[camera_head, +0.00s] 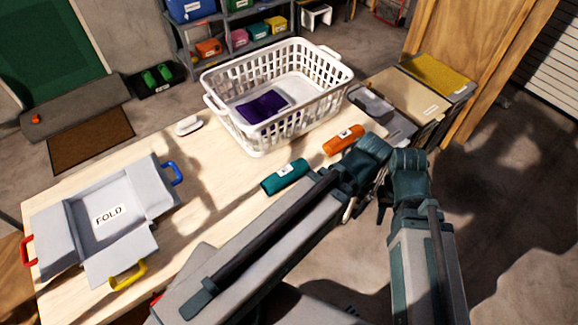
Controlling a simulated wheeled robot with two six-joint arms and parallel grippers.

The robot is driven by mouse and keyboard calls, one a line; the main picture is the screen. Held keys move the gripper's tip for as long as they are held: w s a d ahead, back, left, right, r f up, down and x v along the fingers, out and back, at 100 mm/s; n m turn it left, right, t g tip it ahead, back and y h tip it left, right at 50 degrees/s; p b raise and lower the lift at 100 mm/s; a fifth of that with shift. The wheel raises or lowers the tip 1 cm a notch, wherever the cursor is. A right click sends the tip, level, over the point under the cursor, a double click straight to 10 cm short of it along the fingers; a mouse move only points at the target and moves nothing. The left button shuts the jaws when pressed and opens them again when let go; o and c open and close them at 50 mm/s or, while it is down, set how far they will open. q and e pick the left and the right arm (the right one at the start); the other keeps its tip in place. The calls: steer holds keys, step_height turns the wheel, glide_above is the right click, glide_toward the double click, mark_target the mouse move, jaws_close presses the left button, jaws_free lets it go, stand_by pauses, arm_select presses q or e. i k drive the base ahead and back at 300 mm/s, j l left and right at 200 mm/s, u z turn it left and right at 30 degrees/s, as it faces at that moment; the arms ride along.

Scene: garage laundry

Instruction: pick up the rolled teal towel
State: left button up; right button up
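A white laundry basket (331,92) with a purple cloth (263,107) inside stands behind the towels. A grey folding board (70,228) with coloured handles lies at left. A small white object (188,125) sits near the back edge. Lidded bins (405,92) stand right of the basket.

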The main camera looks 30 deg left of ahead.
mark_target(288, 173)
steer(key=k+j+u, duration=0.1)
steer(key=u, duration=0.8)
